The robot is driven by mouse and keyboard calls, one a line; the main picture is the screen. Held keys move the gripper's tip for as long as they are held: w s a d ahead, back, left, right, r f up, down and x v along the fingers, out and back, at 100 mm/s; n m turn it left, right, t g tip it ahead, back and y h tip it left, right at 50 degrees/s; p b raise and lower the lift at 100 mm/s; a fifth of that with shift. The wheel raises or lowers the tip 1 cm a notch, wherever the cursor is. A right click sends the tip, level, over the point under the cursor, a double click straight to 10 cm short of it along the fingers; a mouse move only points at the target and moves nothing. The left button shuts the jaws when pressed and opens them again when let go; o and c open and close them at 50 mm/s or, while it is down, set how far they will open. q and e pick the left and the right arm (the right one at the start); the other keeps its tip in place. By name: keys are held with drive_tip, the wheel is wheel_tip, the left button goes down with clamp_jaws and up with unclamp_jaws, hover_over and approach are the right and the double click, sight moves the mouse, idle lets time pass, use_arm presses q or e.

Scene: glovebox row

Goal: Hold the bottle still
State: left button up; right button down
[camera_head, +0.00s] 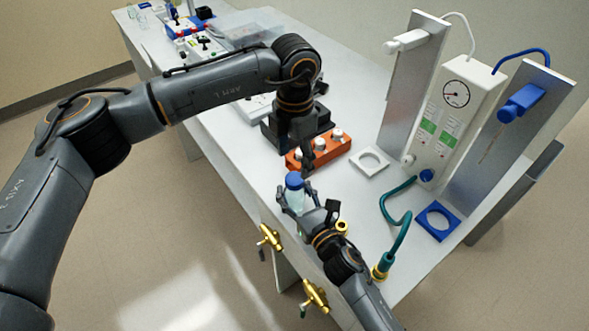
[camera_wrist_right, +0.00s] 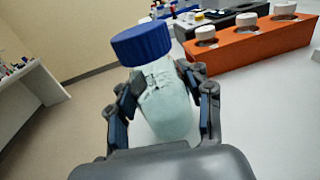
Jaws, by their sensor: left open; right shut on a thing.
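A clear bottle (camera_head: 295,200) with a blue screw cap (camera_head: 294,180) stands upright near the table's front edge. My right gripper (camera_head: 297,195) is shut on its body from the front right. In the right wrist view, the bottle (camera_wrist_right: 168,100) sits between the two fingers (camera_wrist_right: 163,105), its blue cap (camera_wrist_right: 141,42) above them and free of them. The bottle looks tilted in that view. My left gripper (camera_head: 302,155) is open, pointing down just behind and above the cap, apart from it as far as I can tell. Its fingertips are hard to make out.
An orange rack (camera_head: 300,159) with several white-capped bottles stands behind the bottle. A gauge panel (camera_head: 436,122) and upright plates stand behind. Brass valves (camera_head: 270,237) project at the front.

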use_arm(q)
wheel_tip(320, 180, up, 6)
idle(0.4)
use_arm(e)
drive_tip(key=shift+c, duration=2.4)
unclamp_jaws()
drive_tip(key=v, duration=1.2)
drive_tip(key=shift+d, duration=0.1)
